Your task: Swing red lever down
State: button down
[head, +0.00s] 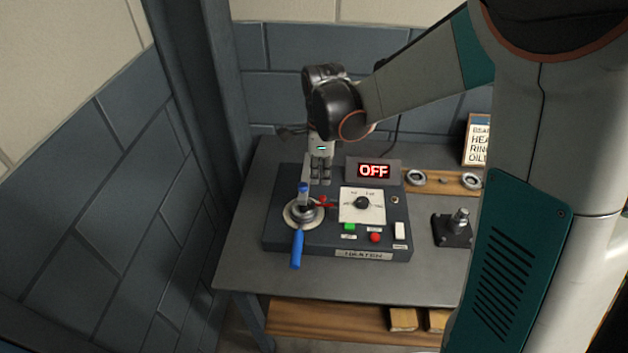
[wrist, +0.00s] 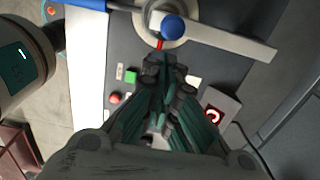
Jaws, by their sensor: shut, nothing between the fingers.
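The casing (head: 280,240) is a dark box on the table. A round hub (head: 290,218) on its left side carries a blue-handled lever (head: 297,250) pointing toward the front. The red lever (head: 324,203) is a small red piece at the hub's right side; in the wrist view only a short red bit (wrist: 158,44) shows beyond my fingertips. A grey bar with a blue knob (wrist: 173,27) crosses the hub. My gripper (head: 320,180) is shut and empty, fingers downward, behind the red lever. Its fingertips (wrist: 165,60) appear close to the red bit; contact cannot be told.
A display reading OFF (head: 374,171) stands at the casing's back. A dial (head: 362,203), green button (head: 349,227), red button (head: 375,237) and white switch (head: 399,230) are right of the hub. A wooden rack with rings (head: 443,181) lies farther right. Bare table (head: 245,215) is at left.

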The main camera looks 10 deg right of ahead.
jog(key=w+a+r+p, duration=0.1)
jog(key=w+a+r, duration=0.2)
jog(key=a, duration=0.5)
jog(key=shift+a, duration=0.4)
jog(key=s+d+r+n+t+b, duration=0.4)
jog(key=s+d+r+n, duration=0.2)
jog(key=s+d+n, duration=0.4)
jog(key=s+d+f+n+t+b, duration=0.3)
jog(key=s+d+n, duration=0.1)
jog(key=s+n, duration=0.7)
jog(key=shift+s+d+b, duration=0.3)
jog(key=shift+b, duration=0.05)
jog(key=shift+f, duration=0.1)
